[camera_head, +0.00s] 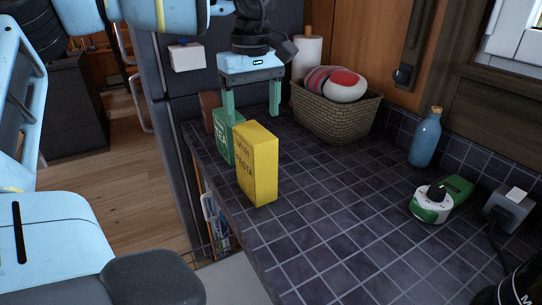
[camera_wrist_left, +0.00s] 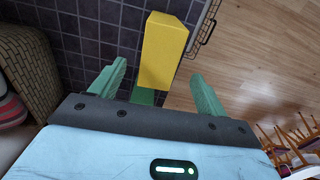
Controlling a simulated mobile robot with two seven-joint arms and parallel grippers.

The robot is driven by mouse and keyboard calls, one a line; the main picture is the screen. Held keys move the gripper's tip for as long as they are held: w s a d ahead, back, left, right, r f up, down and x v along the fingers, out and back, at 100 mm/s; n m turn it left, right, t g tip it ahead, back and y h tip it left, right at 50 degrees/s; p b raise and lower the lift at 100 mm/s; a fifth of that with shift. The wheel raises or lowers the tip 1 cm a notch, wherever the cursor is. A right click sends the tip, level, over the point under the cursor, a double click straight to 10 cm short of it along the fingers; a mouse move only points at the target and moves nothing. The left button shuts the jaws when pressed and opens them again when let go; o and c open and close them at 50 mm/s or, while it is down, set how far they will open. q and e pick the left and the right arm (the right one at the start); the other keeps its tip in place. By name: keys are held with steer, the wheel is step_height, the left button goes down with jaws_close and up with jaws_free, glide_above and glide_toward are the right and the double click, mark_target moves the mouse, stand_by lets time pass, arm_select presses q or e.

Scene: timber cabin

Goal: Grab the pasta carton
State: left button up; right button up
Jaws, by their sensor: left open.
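The yellow pasta carton (camera_head: 256,165) stands upright on the dark tiled counter near its left edge. The green tea box (camera_head: 223,138) stands just behind it, partly hidden by it. My left gripper (camera_head: 250,112) is open and empty, fingers pointing down, above and behind the pasta carton near the tea box. In the left wrist view the pasta carton (camera_wrist_left: 164,50) shows beyond the gap between the open fingers (camera_wrist_left: 158,72). A strip of the green tea box (camera_wrist_left: 143,97) shows nearer the palm. My right gripper does not show.
A wicker basket (camera_head: 336,115) with round items stands at the back, right of my left gripper. A blue bottle (camera_head: 425,139) and a green-and-white item (camera_head: 433,207) are on the right. The counter's middle is clear. The wooden floor (camera_head: 118,185) lies to the left.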

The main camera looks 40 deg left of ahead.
mark_target(254, 131)
arm_select(q)
steer(key=shift+s, duration=0.2)
steer(key=shift+s+f, duration=0.15)
steer(key=shift+s, duration=0.05)
steer(key=shift+f, duration=0.9)
steer(key=shift+w+f, duration=0.15)
steer(key=shift+f, duration=0.3)
steer(key=shift+w+f+p, duration=0.15)
steer(key=shift+f, duration=1)
steer(key=shift+w+f+p, duration=0.1)
steer(key=shift+f+p, duration=0.05)
steer(key=shift+f, duration=1)
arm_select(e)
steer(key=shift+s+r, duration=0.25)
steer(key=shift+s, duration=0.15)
arm_select(q)
steer(key=shift+c, duration=0.3)
steer(key=c, duration=1.5)
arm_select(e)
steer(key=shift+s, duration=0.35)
arm_select(q)
steer(key=shift+r, duration=0.15)
steer(key=shift+c, duration=0.2)
